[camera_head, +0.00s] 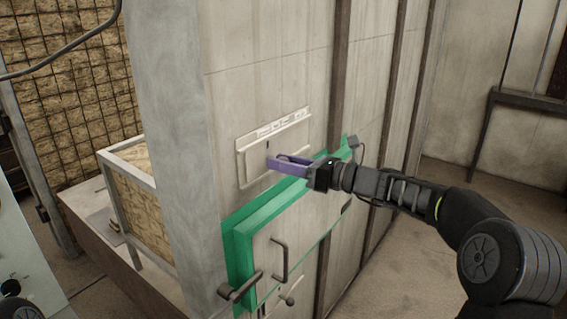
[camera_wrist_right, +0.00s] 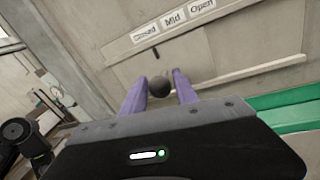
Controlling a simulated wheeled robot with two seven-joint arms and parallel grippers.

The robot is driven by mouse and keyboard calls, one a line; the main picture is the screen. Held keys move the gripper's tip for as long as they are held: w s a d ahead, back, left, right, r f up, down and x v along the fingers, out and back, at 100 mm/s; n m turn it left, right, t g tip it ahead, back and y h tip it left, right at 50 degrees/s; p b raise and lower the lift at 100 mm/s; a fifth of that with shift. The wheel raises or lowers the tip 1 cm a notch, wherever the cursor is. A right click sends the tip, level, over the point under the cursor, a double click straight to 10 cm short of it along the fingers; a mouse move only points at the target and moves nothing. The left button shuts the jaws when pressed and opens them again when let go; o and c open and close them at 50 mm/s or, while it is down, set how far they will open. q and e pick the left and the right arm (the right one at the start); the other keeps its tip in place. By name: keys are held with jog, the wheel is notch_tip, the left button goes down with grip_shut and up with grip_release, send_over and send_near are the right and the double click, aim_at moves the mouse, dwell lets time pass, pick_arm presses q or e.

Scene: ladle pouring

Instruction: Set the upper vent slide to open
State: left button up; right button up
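The upper vent slide is a pale panel (camera_head: 249,167) on the wall, with a label strip (camera_head: 270,129) along its top. The right wrist view shows the labels Closed (camera_wrist_right: 145,32), Mid (camera_wrist_right: 173,18) and Open (camera_wrist_right: 202,6). A short dark mark (camera_wrist_right: 155,52) lies below Closed. My right gripper (camera_head: 273,162) reaches the panel from the right. In the right wrist view its purple fingers (camera_wrist_right: 160,76) flank a dark round knob (camera_wrist_right: 160,87) closely on both sides. I cannot tell whether they press on it. My left gripper does not show.
A green-framed hatch (camera_head: 238,258) with a handle (camera_head: 280,258) sits directly below the panel. A grey pillar (camera_head: 170,120) stands left of it. A metal-framed box (camera_head: 140,195) is farther left. The floor at right is open.

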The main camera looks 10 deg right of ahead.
grip_shut()
dwell(1.0)
